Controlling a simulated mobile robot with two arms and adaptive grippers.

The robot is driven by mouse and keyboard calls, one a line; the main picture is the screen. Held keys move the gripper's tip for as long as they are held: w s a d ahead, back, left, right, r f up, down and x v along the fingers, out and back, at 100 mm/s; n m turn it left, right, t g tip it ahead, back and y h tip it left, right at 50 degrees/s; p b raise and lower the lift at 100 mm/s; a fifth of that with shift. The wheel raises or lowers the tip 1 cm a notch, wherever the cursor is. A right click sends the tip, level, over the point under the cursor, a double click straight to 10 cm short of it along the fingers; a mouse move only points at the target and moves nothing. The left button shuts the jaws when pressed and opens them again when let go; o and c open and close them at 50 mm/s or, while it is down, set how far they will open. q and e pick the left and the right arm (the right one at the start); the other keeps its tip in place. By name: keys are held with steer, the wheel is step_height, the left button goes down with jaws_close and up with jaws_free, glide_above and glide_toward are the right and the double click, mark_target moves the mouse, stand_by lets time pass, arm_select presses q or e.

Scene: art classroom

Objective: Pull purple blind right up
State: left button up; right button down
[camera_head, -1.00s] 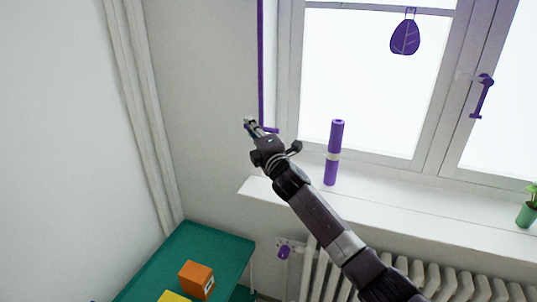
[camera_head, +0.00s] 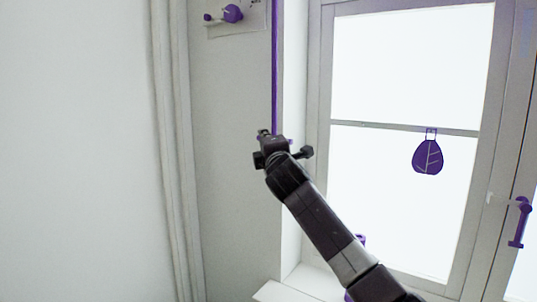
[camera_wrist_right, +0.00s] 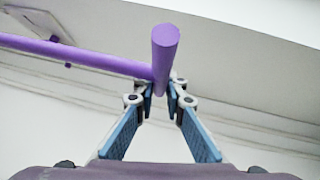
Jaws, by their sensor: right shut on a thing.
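The purple blind's pull bar (camera_head: 274,70) shows in the head view as a thin vertical purple strip left of the window. My right gripper (camera_head: 264,134) is at its lower end, beside the window frame. In the right wrist view a long purple rod (camera_wrist_right: 80,54) meets a thick round-ended purple piece (camera_wrist_right: 166,50), and the tips of my right gripper (camera_wrist_right: 161,86) are shut on the purple piece where they meet. The blind's cloth cannot be made out. My left gripper is not in view.
The white sill (camera_head: 285,291) lies below. Pale vertical pipes (camera_head: 172,150) run along the left wall. A panel with purple knobs (camera_head: 232,14) hangs upper left.

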step_height(320, 180, up, 2)
steer(key=shift+d+r, duration=0.1)
steer(key=shift+s+r, duration=0.1)
steer(key=shift+r, duration=0.15)
steer(key=c, duration=2)
jaws_free()
steer(key=shift+f, duration=0.1)
steer(key=shift+o, duration=0.2)
steer(key=shift+f, duration=0.1)
steer(key=shift+s+f, duration=0.2)
steer(key=shift+s, duration=0.3)
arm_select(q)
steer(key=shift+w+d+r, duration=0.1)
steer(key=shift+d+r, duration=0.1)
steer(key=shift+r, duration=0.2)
arm_select(e)
steer(key=v, duration=1)
steer(key=shift+s, duration=0.35)
steer(key=shift+d, duration=0.15)
